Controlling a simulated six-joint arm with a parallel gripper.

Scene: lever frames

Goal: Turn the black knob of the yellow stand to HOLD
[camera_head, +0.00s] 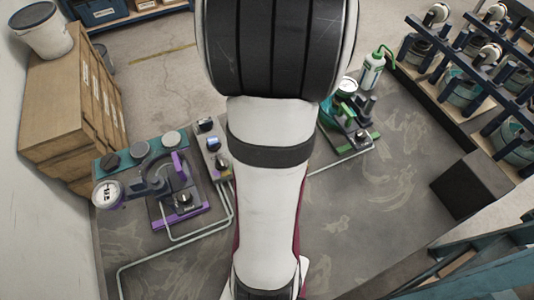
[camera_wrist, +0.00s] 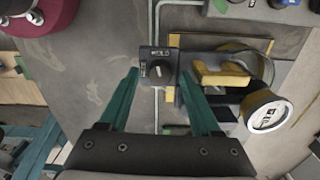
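The yellow stand (camera_wrist: 224,75) shows in the wrist view, right of centre, with a round white-faced gauge (camera_wrist: 268,113). At its left is a dark control box with a black knob (camera_wrist: 161,72). In the head view my arm hides the yellow stand and my gripper.
In the head view, a purple stand (camera_head: 180,200) is at left and a green stand (camera_head: 347,130) at right of my arm. A grey control panel (camera_head: 213,150) is beside the purple stand. A green-capped bottle (camera_head: 371,72) stands behind the green one. Pipes run along the tabletop.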

